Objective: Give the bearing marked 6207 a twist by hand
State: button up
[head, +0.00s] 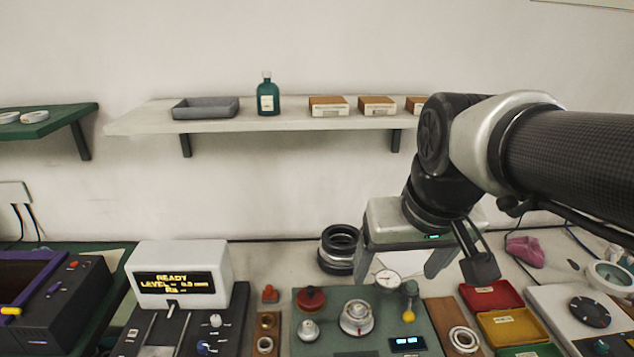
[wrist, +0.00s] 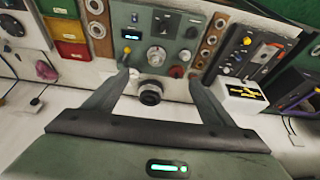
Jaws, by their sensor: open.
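No 6207 marking can be read in either view, so I cannot tell which ring bears it. Another bearing-like ring (head: 464,339) lies on a wooden board at the right, and smaller rings (head: 265,344) lie on a wooden strip at the left. A stack of black rings (head: 338,240) stands behind the panel; it also shows in the wrist view (wrist: 150,92), between the fingers. My gripper (head: 421,273) is open and empty above the back of the bench; its fingers show in the wrist view (wrist: 160,82).
A display unit (head: 182,270) reading READY is at the left. The wall shelf (head: 290,120) is above.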

jog(key=w+f+g+b, duration=0.15)
jog(key=w+f, duration=0.35)
jog(key=w, duration=0.6)
jog(key=n+g+b, duration=0.1)
jog(key=g, duration=0.2)
send_near(358, 308)
notch_tip(358, 308, down, 9)
jog(key=shift+r, duration=0.1)
jog(key=c, duration=1.4)
jog(key=shift+a+n+b, duration=0.1)
jog(key=shift+n+b, duration=0.35)
jog(key=shift+n, duration=0.75)
jog(key=shift+n, duration=1.1)
